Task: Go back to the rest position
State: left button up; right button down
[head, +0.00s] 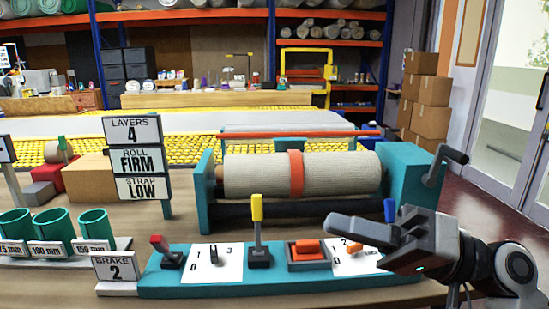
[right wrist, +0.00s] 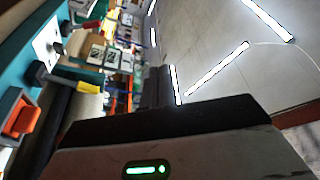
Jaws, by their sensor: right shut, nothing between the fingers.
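My right gripper (head: 345,226) is shut and empty. It reaches in from the lower right of the head view, pointing left, over the right end of the teal control panel (head: 190,286). It hides part of that end and part of a blue lever (head: 390,208). In the right wrist view the dark gripper body, with a green light, fills the bottom. The panel's yellow lever (head: 257,209) stands upright in the head view and also shows in the right wrist view (right wrist: 88,88). My left gripper is not in view.
Behind the panel, a teal roller machine holds a beige roll (head: 345,172) with an orange strap (head: 296,174) around it. A crank (head: 447,160) sticks out at its right. A red lever (head: 160,245), brake sign (head: 116,267) and green tubes (head: 52,230) stand left. Cardboard boxes (head: 428,95) stand farther back.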

notch_tip(320, 180, down, 19)
jog(key=w+d+m+t+h+p, duration=0.1)
jog(key=w+m+t+h+p, duration=0.15)
jog(key=m+t+h, duration=0.5)
pick_arm(q)
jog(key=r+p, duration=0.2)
jog(key=p, duration=0.1)
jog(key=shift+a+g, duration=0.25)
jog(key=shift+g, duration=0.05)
pick_arm(e)
jog(key=s+d+f+n+h, duration=0.2)
jog(key=s+f+h, duration=0.2)
jog(key=s+f, duration=0.2)
jog(key=s+d+f+n+h, duration=0.2)
jog(key=s+f+n+h, duration=0.1)
jog(key=s+f+h, duration=0.2)
jog(key=shift+s+f+g, duration=0.45)
jog(key=shift+s+f, duration=0.15)
jog(key=shift+f, duration=0.3)
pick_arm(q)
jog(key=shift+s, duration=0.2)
pick_arm(e)
jog(key=shift+s, duration=0.1)
